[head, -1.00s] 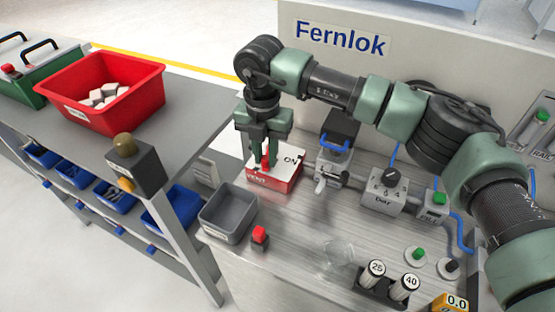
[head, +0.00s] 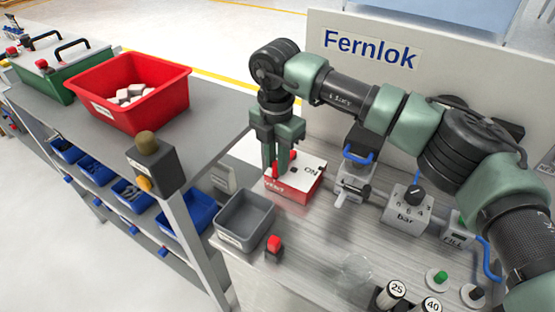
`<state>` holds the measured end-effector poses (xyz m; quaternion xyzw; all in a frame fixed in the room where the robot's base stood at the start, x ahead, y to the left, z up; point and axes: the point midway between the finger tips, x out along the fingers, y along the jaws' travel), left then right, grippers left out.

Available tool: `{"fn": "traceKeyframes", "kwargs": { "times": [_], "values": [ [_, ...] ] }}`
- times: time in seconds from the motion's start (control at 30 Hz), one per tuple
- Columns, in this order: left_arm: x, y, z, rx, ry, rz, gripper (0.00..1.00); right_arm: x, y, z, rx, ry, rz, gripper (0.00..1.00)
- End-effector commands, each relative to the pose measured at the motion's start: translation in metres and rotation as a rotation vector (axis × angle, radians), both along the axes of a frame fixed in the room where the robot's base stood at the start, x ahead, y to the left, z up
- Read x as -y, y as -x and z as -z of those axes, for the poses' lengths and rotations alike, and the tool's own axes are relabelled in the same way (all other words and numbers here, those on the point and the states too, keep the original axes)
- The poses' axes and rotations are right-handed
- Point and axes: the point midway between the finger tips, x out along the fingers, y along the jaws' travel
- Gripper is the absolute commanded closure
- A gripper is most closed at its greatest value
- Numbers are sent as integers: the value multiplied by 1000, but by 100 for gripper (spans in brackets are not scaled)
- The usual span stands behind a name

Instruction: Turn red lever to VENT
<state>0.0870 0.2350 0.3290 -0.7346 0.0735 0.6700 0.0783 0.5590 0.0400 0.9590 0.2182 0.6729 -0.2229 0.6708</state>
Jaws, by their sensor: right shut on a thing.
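A red and white box (head: 308,187) stands on the steel bench, marked ON on its white top and with white lettering, hard to read, on its red front left. Its red lever (head: 291,155) is upright and partly hidden by my fingers. My right gripper (head: 279,163) points straight down over the left part of the box and is shut on the red lever. My left gripper is not in view.
An empty grey bin (head: 245,222) and a red button (head: 273,245) are left and in front of the box. A valve with a blue handle (head: 358,156) and a bar dial (head: 408,208) stand to the right. A post-mounted box (head: 150,165) is at left.

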Motion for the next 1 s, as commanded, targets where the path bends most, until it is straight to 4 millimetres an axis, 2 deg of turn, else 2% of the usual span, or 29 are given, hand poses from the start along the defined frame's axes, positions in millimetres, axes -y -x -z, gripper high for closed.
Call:
{"fn": "traceKeyframes", "kwargs": {
  "times": [0.07, 0.1, 0.17, 0.2, 0.57, 1.0],
  "values": [
    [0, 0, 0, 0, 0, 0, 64, -1, -2, -3, 7, -4, 2, 100],
    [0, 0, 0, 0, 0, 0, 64, -1, -2, -3, 7, -4, 2, 77],
    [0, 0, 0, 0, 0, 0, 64, -1, -2, -2, 6, -4, 2, 60],
    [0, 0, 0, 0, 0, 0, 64, -1, -2, -2, 5, -4, 2, 58],
    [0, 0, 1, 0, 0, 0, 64, 0, -1, -6, 4, -2, 0, 58],
    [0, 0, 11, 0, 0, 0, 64, -1, -2, -71, 5, -2, 1, 58]
  ]
}}
